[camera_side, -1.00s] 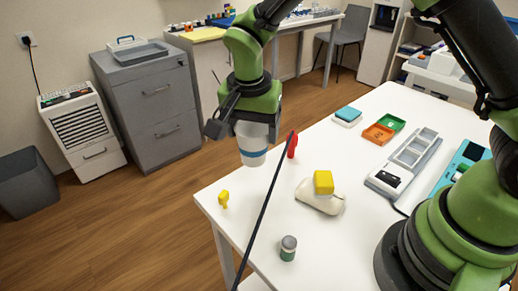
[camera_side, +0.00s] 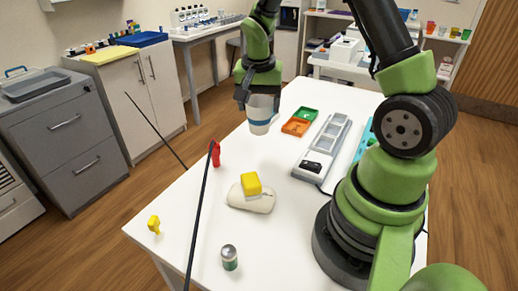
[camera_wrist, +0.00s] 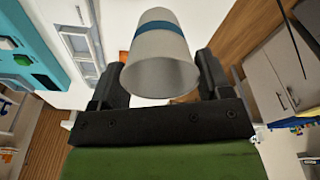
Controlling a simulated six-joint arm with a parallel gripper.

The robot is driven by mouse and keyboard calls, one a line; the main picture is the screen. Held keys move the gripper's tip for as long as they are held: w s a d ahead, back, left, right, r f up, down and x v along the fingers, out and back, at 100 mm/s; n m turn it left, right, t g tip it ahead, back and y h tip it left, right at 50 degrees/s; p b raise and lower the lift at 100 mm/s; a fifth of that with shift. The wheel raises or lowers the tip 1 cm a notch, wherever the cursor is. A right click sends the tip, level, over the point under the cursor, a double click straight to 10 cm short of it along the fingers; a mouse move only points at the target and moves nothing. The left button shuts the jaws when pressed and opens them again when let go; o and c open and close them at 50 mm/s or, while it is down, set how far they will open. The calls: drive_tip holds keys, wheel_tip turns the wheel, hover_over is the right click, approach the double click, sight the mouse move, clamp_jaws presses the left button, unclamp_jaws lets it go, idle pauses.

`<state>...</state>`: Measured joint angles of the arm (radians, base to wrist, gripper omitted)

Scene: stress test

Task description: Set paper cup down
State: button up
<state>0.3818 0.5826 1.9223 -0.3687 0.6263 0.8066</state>
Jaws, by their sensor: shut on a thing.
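The paper cup (camera_side: 261,113) is white with a blue band. My gripper (camera_side: 259,97) is shut on it from its sides, near the upper part. In the side view the cup is upright and appears over the far left part of the white table (camera_side: 190,207). I cannot tell whether its base touches the table. In the wrist view the cup (camera_wrist: 160,60) sits between the two dark fingers of my gripper (camera_wrist: 160,80), with its rim towards the camera.
Orange and green trays (camera_side: 299,123) lie right of the cup. A red object (camera_side: 215,154), a yellow block (camera_side: 251,184) on a pale lump (camera_side: 255,202), a small jar (camera_side: 229,257) and a yellow piece (camera_side: 154,224) stand nearer. A grey device (camera_side: 321,147) lies right. Dark cables cross the view.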

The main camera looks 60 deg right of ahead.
sight(259, 134)
wheel_tip(259, 134, down, 8)
drive_tip(key=shift+f, duration=0.25)
drive_tip(key=o, duration=0.9)
drive_tip(key=shift+f, duration=0.15)
drive_tip(key=s+a+r+n+t+y, duration=0.1)
drive_tip(key=s+a+r+n+t, duration=0.3)
drive_tip(key=r, duration=0.7)
drive_tip(key=s+a+r+g, duration=0.1)
drive_tip(key=s+a+r, duration=0.1)
drive_tip(key=a+r, duration=0.65)
drive_tip(key=s+a+r+n+t+y, duration=0.2)
drive_tip(key=s+a+r+n+t, duration=0.1)
drive_tip(key=s, duration=0.5)
wheel_tip(259, 134, up, 4)
drive_tip(key=shift+s+a+f+n+y, duration=0.25)
drive_tip(key=shift+s+a+n+y, duration=0.15)
drive_tip(key=shift+n, duration=0.8)
